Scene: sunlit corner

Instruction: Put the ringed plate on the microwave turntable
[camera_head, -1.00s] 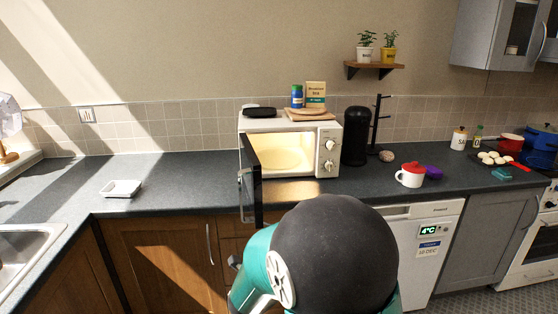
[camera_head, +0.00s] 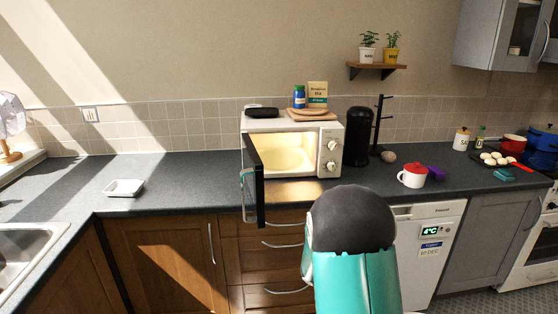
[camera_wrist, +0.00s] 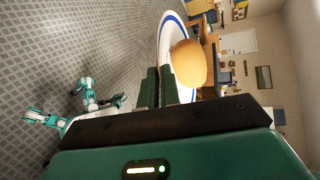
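The white plate with a blue ring (camera_wrist: 166,36) shows in the wrist view, with a round orange-brown bun-like item (camera_wrist: 188,63) on it. My gripper (camera_wrist: 160,84) has its two dark green fingers at the plate's near rim, one on each side, and appears shut on it. The contact is partly hidden. In the head view the microwave (camera_head: 330,150) stands on the counter with its door (camera_head: 254,180) swung open toward me. The pale turntable (camera_head: 283,160) shows inside its lit cavity, with nothing visible on it. My gripper and the plate are hidden in the head view.
A white dish (camera_head: 124,188) sits on the counter at left. The open door juts past the counter edge. Counter left of the microwave is mostly clear.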

